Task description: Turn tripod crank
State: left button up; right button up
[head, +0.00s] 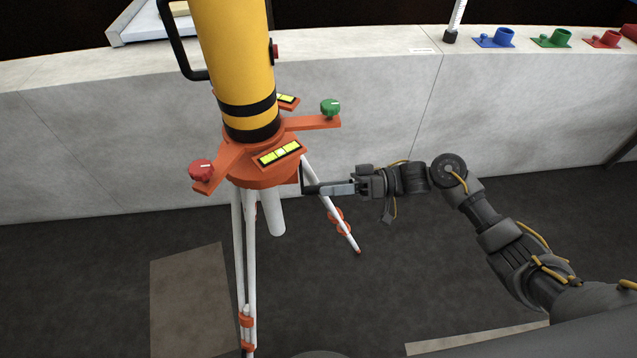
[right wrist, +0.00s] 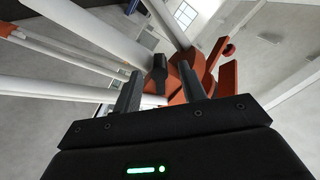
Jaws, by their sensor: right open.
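The tripod (head: 239,240) has white legs with orange clamps and an orange head (head: 262,172) carrying a yellow cylinder (head: 236,60). A thin dark part (head: 303,177), which looks like the crank, hangs at the right underside of the head. My right gripper (head: 318,189) is open beside it, pointing left, with its fingertips close to this part. In the right wrist view a dark piece (right wrist: 158,72) shows between the two open fingers, in front of the orange head. I cannot tell whether the fingers touch it. My left gripper is not in view.
A red knob (head: 202,170) and a green knob (head: 330,107) sit on the head's arms, with yellow level vials (head: 279,153) between. Behind runs a pale wall (head: 400,90) whose top holds blue, green and red holders (head: 552,38).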

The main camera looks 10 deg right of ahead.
jog(key=shift+a+p, duration=0.3)
jog(key=shift+a, duration=1.15)
grip_shut()
